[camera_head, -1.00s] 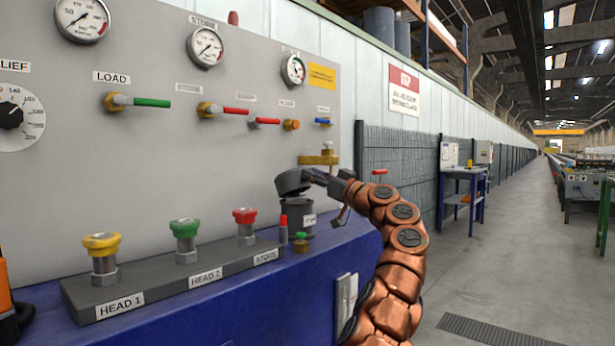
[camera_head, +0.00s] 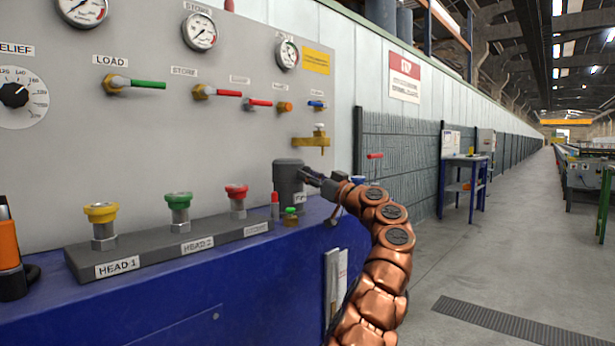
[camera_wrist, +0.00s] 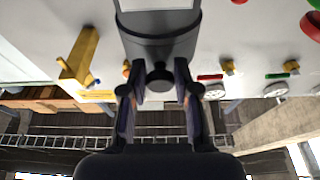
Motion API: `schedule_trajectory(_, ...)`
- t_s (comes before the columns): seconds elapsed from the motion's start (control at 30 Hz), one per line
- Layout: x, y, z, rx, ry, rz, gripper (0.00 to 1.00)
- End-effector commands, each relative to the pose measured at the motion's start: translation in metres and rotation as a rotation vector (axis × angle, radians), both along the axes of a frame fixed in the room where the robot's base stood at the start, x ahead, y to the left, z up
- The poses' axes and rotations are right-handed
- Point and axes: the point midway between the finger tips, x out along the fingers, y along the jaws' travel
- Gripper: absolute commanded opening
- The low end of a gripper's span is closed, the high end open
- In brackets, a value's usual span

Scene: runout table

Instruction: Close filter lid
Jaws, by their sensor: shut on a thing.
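The dark grey filter housing (camera_head: 293,190) stands upright on the blue bench, with a white label partly hidden by my gripper. Its round filter lid (camera_head: 288,163) lies level on top, with no gap that I can see. My gripper (camera_head: 313,178) is at the right side of the housing, near the lid's edge. In the wrist view, which is upside down, the fingers (camera_wrist: 160,82) straddle a small dark knob (camera_wrist: 159,73) at the lid's edge and are shut on it. The exact finger contact is hard to make out.
A brass tap (camera_head: 314,141) juts from the panel above the housing. A red-capped marker-like post (camera_head: 275,204) and a small green-topped fitting (camera_head: 291,215) stand at its left front. The button box (camera_head: 165,250) lies further left. The aisle at right is clear.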

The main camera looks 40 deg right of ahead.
Motion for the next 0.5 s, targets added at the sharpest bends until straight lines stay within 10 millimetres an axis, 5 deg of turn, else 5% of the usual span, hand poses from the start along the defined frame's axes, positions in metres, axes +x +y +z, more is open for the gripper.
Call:
schedule_trajectory(0.27,0.0038,0.0012,-0.0089,0.0,0.016,0.007,0.0)
schedule_trajectory(0.3,0.0037,0.0013,-0.0089,0.0,0.015,0.007,0.33)
schedule_trajectory(0.5,0.0024,0.0011,-0.0056,0.001,0.009,0.005,0.54)
